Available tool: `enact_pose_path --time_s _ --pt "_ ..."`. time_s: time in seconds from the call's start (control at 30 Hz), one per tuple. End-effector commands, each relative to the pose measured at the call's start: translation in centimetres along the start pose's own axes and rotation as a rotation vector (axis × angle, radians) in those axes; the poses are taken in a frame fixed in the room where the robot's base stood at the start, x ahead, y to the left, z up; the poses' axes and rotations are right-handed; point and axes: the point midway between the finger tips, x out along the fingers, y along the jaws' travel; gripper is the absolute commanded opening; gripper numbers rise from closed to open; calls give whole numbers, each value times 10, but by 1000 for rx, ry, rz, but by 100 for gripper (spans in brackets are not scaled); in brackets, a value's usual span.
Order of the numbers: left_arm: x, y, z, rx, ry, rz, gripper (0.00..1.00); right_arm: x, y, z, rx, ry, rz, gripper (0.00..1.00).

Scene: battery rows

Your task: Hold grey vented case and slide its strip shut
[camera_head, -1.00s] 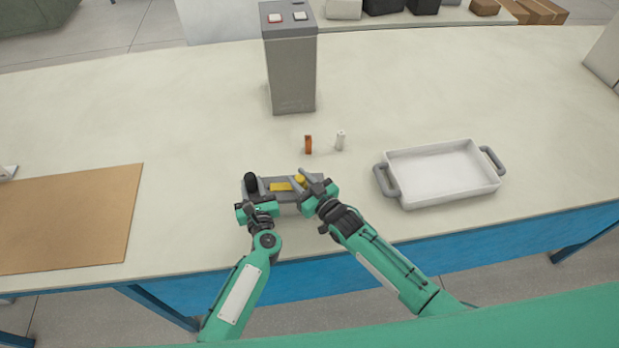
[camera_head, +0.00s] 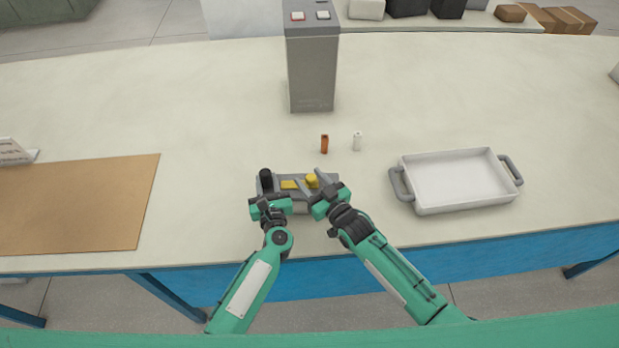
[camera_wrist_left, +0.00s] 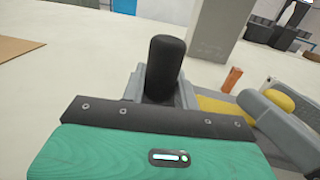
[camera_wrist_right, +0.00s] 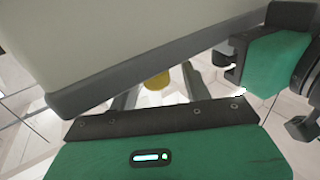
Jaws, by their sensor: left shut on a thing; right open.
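The grey vented case (camera_head: 291,197) lies near the table's front edge, partly hidden by my grippers. A black upright post (camera_head: 265,179) stands at its left end; a yellow piece (camera_head: 290,185) and a round yellow knob (camera_head: 312,180) show on top. My left gripper (camera_head: 266,192) is shut on the case at the black post, which also shows between its fingers in the left wrist view (camera_wrist_left: 165,68). My right gripper (camera_head: 321,182) is open at the case's right end, beside the knob. In the right wrist view, the yellow knob (camera_wrist_right: 158,81) shows between its fingers. The strip's exact position is unclear.
An orange cell (camera_head: 324,144) and a white cell (camera_head: 357,141) stand behind the case. A white tray (camera_head: 420,208) with grey handles is to the right. A grey box tower (camera_head: 311,75) stands behind; a brown board (camera_head: 75,205) lies left.

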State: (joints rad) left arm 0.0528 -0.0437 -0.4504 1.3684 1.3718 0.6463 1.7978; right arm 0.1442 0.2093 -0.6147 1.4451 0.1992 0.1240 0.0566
Motion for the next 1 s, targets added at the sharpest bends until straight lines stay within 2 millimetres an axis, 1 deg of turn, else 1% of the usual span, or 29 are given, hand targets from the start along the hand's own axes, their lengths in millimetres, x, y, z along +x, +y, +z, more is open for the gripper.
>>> enact_pose_path --time_s 0.03,0.3,0.5,0.6,0.7,1.0 --pt "0 0 0 -1 0 1 0 -9 0 2 -1 -3 0 49" --pt "0 1 0 -1 0 1 0 -64 0 2 0 -4 -1 49" --pt "0 0 0 -1 0 1 0 -94 0 1 0 -2 -1 49" --pt "0 0 0 0 0 1 0 -103 0 1 0 -3 -1 49" --pt "0 0 0 0 0 1 0 -107 0 0 0 -1 -1 49" --pt "0 0 0 0 0 1 0 -108 0 0 0 -1 -1 49"
